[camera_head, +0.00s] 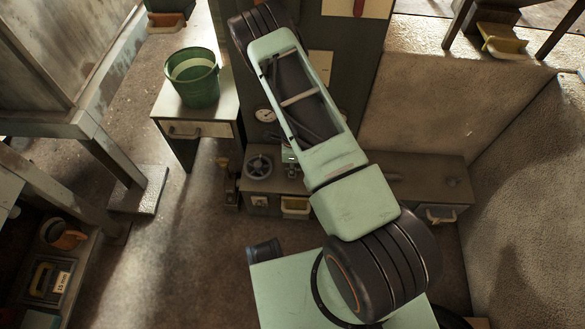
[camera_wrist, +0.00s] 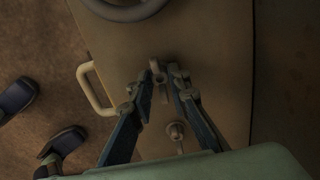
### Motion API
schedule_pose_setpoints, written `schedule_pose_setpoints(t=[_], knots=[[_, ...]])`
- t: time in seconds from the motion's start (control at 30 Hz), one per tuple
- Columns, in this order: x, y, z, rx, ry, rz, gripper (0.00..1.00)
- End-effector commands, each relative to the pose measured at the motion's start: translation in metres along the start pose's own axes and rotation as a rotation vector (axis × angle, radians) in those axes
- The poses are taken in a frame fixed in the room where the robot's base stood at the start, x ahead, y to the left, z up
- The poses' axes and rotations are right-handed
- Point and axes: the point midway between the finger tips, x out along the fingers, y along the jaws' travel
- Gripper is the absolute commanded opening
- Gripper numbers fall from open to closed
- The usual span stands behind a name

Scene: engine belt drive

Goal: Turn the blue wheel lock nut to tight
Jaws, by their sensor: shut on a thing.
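In the wrist view my gripper (camera_wrist: 161,88) reaches over a brown panel, its two dark blue-grey fingers close on either side of a small metal piece (camera_wrist: 157,72), which looks like the lock nut. The fingers are shut on it, though dim light hides the exact contact. Part of a round grey wheel rim (camera_wrist: 125,11) shows at the top edge, beyond the fingertips; its colour does not read clearly as blue. In the head view a dark spoked wheel (camera_head: 258,167) sits on the low bench.
A pale handle (camera_wrist: 95,88) sticks out left of the fingers. A small knob-like fitting (camera_wrist: 176,132) lies between the fingers, nearer the wrist.

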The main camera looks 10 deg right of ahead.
Motion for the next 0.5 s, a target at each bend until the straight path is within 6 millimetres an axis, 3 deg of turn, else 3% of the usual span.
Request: schedule_pose_setpoints(t=[0.2,0.23,0.3,0.4,0.5], knots=[[-0.0001,0.0000,0.0008,-0.001,-0.001,0.000,0.00],[-0.0001,-0.0001,0.0008,-0.001,-0.001,0.000,0.18],[-0.0001,-0.0001,0.0008,-0.001,-0.001,0.000,0.26],[-0.0001,-0.0001,0.0006,-0.002,-0.001,0.000,0.34],[-0.0001,-0.0001,0.0004,-0.002,-0.001,0.000,0.34]])
